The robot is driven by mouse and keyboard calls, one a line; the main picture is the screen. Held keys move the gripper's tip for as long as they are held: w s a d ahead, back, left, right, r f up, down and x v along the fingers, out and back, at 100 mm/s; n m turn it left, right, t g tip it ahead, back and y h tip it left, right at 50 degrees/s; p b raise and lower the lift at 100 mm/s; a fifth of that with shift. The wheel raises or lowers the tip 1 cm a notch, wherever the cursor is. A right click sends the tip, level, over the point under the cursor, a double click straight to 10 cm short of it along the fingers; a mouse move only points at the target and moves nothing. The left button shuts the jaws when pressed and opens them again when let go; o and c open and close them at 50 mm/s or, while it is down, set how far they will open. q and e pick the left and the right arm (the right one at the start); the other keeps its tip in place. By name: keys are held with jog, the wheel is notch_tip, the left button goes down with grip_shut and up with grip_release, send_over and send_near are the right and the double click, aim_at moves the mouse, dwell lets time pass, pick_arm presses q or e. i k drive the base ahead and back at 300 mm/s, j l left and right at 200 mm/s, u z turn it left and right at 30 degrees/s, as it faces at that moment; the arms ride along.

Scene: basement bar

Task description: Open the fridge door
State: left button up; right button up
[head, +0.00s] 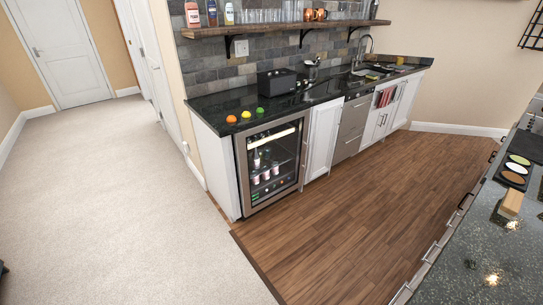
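The fridge (271,165) is a glass-door unit with a steel frame, built in under the left end of the dark counter. Its door looks closed. Bottles and cans show through the glass on lit shelves. A vertical steel handle (304,153) runs along the right edge of the door. Neither of my grippers shows in the head view.
The wood floor (340,225) in front of the fridge is clear, with carpet (130,190) to the left. A second dark counter (490,250) with drawers stands at the right. White cabinets (322,138) adjoin the fridge. Fruit and a black toaster (277,82) sit on the counter above.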

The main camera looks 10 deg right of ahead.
aim_at(240, 138)
jog(key=i+j, duration=0.65)
jog(key=i, duration=0.25)
jog(key=i+j+u, duration=0.1)
jog(key=i, duration=0.25)
jog(key=i+l+u, duration=0.15)
jog(key=i+l, duration=0.7)
jog(key=l, duration=0.3)
jog(key=i+l, duration=0.1)
jog(key=l, duration=0.35)
jog(key=i+l+u, duration=0.1)
jog(key=l, duration=0.35)
jog(key=i+l, duration=0.15)
jog(key=l, duration=0.3)
jog(key=i+l, duration=0.15)
jog(key=l, duration=0.3)
jog(key=i+l+u, duration=0.15)
jog(key=l, duration=1.45)
jog(key=k+l, duration=0.15)
jog(key=l, duration=0.7)
